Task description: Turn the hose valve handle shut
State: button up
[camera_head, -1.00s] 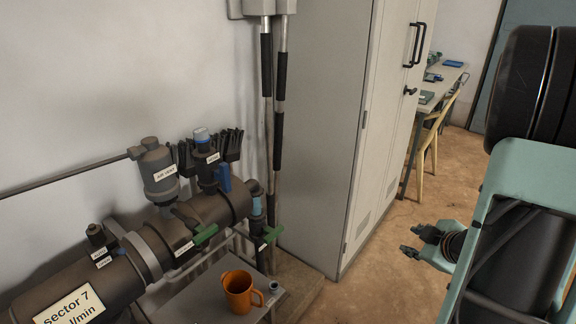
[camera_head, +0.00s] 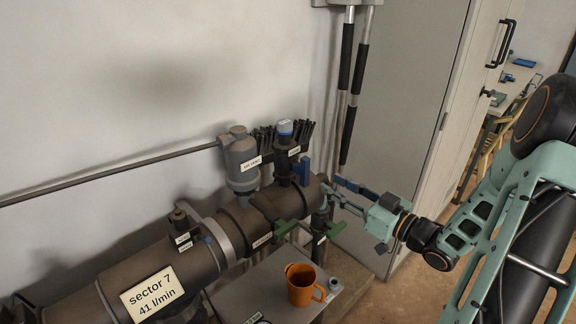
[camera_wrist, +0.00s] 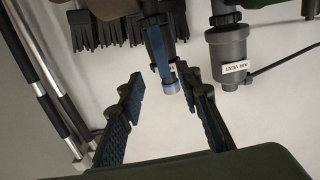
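Two green handles sit low on the dark pipe manifold (camera_head: 85,290): one at the front (camera_head: 285,228) and one on the right-end branch (camera_head: 336,230). A blue upright lever (camera_head: 305,167) stands beside the blue-capped fitting (camera_head: 285,130). The small tags are too blurred to tell which is the hose valve. My gripper (camera_head: 338,192) is at the manifold's right end, above the right green handle, with no visible grip on anything. In the wrist view my gripper (camera_wrist: 160,78) is open, and the blue lever (camera_wrist: 157,50) shows beyond and between its fingers.
An orange mug (camera_head: 301,290) stands on the grey table (camera_head: 240,290) in front of the manifold. The air vent (camera_head: 241,160) rises left of the blue-capped fitting.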

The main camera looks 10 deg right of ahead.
aim_at(308, 170)
jog(key=x, duration=1.1)
jog(key=shift+s+r, duration=0.1)
jog(key=shift+r, duration=0.1)
grip_shut()
